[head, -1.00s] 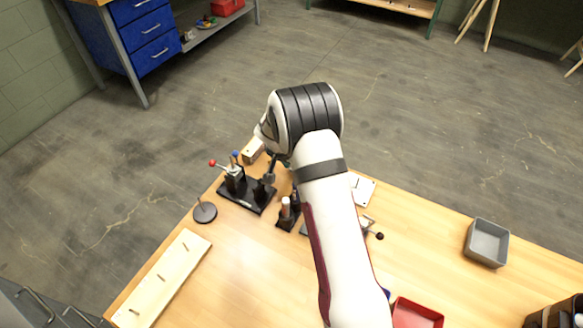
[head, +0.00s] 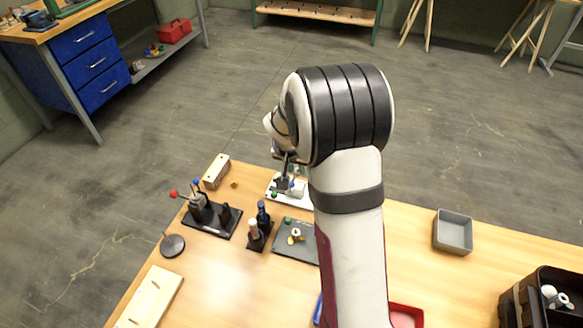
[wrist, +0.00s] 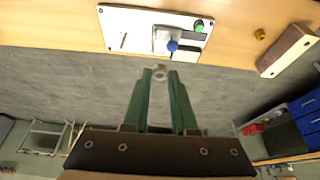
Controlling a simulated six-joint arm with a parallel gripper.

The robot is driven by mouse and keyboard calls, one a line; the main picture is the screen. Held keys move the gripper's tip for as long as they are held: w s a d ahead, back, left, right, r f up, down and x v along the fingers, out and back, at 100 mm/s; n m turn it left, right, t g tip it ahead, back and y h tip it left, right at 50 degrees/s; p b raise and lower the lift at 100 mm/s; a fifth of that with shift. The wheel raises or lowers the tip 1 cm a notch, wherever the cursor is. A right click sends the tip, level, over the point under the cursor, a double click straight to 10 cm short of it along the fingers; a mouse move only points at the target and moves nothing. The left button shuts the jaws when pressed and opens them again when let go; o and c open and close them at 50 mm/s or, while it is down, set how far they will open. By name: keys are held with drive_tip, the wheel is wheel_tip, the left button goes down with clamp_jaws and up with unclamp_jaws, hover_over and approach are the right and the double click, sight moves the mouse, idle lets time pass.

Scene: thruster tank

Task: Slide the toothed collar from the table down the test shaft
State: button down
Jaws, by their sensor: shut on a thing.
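In the head view my gripper (head: 284,184) hangs above or beside the white plate (head: 274,202), and the collar cannot be made out there. The wrist view shows this plate (wrist: 113,20) with a thin pin (wrist: 123,40), a grey block and blue and green knobs. A thin upright rod stands on a round dark base (head: 172,246) at the left. I cannot tell which upright is the test shaft.
A black fixture (head: 220,222) with red and blue knobs, a dark bottle stand (head: 258,240) and a dark plate (head: 288,250) stand nearby. A wooden block (head: 215,172) and brass piece (head: 234,184) lie at the back edge. A grey bin (head: 453,231) stands right.

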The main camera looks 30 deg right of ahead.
drive_tip(key=shift+a, duration=0.1)
drive_tip(key=w+a+r+n+t+y, duration=0.1)
drive_tip(key=w+a+n, duration=0.1)
drive_tip(key=a, duration=0.6)
drive_tip(key=w+a+n, duration=0.2)
drive_tip(key=a, duration=0.5)
drive_tip(key=n+y, duration=0.2)
drive_tip(key=n, duration=0.3)
hover_over(163, 233)
drive_tip(key=shift+s+f, duration=0.2)
drive_tip(key=shift+f, duration=0.55)
drive_tip(key=shift+s+f, duration=0.15)
drive_tip(key=shift+f, duration=0.55)
drive_tip(key=shift+f, duration=0.4)
drive_tip(key=shift+f, duration=0.45)
drive_tip(key=shift+f, duration=0.25)
drive_tip(key=shift+f, duration=0.35)
drive_tip(key=shift+f, duration=0.2)
